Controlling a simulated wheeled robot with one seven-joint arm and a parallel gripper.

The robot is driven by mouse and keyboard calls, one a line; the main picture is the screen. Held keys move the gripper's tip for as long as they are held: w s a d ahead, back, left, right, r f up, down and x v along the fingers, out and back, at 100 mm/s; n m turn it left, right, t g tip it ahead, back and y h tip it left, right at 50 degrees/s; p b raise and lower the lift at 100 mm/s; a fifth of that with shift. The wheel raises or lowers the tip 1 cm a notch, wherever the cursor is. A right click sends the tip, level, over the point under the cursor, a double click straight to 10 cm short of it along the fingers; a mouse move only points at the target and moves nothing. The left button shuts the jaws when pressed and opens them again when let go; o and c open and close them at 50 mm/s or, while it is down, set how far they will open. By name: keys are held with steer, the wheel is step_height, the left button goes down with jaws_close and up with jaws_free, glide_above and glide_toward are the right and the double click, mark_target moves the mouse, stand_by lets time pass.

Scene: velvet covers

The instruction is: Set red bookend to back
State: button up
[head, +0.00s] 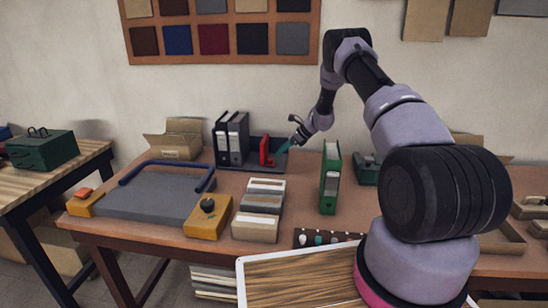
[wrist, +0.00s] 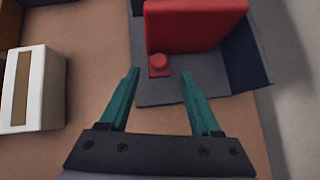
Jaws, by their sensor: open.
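The red bookend (head: 265,150) stands upright in a dark grey tray (head: 248,168), to the right of two black binders (head: 231,138). In the wrist view the red bookend (wrist: 195,25) shows a broad red plate and a small red knob near its lower left. The grey tray (wrist: 170,93) lies under it, with raised walls. My gripper (head: 285,155) is just right of the bookend in the head view. In the wrist view my gripper (wrist: 160,75) is open and empty, its teal fingertips on either side of and just short of the knob.
A green binder (head: 330,178) stands to the right on the table. Sample boxes (head: 262,200) lie in front, and a grey board with a blue bar (head: 160,190) lies at left. A cardboard box (head: 176,140) sits behind. A pale box (wrist: 38,90) is left in the wrist view.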

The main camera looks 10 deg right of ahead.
mark_target(271, 158)
steer(key=x, duration=0.5)
steer(key=shift+w+a+f, duration=0.15)
steer(key=shift+a+f, duration=0.05)
steer(key=shift+f, duration=0.05)
jaws_close()
stand_by(1.2)
